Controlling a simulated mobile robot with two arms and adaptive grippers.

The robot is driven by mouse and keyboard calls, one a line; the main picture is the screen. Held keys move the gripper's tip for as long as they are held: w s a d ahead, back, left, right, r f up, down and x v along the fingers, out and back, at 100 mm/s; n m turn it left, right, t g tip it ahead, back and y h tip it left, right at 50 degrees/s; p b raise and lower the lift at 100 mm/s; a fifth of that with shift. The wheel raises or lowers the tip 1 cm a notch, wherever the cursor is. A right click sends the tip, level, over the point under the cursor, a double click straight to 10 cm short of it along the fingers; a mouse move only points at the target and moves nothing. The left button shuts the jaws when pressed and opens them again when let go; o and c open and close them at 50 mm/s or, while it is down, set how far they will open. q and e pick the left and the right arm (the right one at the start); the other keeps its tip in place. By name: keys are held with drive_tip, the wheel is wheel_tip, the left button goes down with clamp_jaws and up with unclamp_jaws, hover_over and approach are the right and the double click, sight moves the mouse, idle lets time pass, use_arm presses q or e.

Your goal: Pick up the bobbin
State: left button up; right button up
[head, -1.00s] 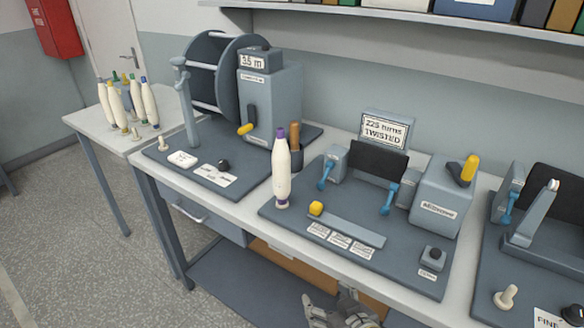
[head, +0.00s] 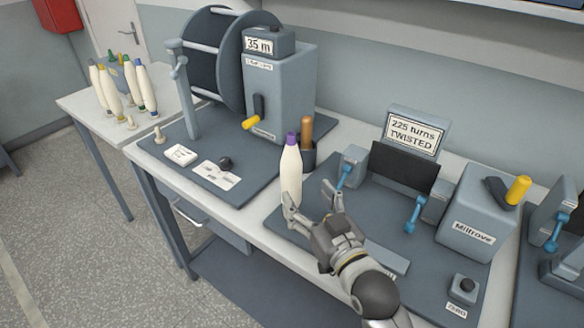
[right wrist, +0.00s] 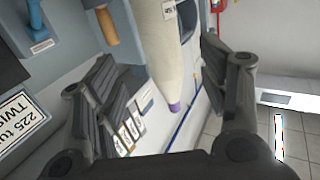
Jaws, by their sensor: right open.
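The bobbin's foot is partly hidden by the gripper in the head view. My left gripper is not in view.
A cup with a brown wooden handle (head: 306,135) is close behind the bobbin. A reel machine (head: 275,90) stands to the left. The twist tester's blue clamps (head: 413,215) are to the right. Several other bobbins (head: 145,88) stand on the side table (head: 78,103).

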sight(296, 182)
drive_tip(key=shift+w+a+r, duration=0.15)
drive_tip(key=shift+w+a, duration=0.2)
drive_tip(key=shift+w, duration=0.15)
drive_tip(key=shift+w+a+r, duration=0.15)
drive_tip(key=shift+w+a, duration=0.2)
drive_tip(key=shift+w, duration=0.15)
drive_tip(key=shift+w+a+f, duration=0.1)
drive_tip(key=shift+w, duration=0.2)
drive_tip(key=p+x, duration=0.2)
drive_tip(key=x, duration=0.2)
drive_tip(key=shift+w+a, duration=0.1)
drive_tip(key=shift+w, duration=0.35)
drive_tip(key=shift+w+a+f, duration=0.1)
drive_tip(key=shift+w, duration=0.1)
drive_tip(key=shift+c, duration=0.9)
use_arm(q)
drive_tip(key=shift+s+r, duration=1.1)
use_arm(e)
drive_tip(key=c, duration=1)
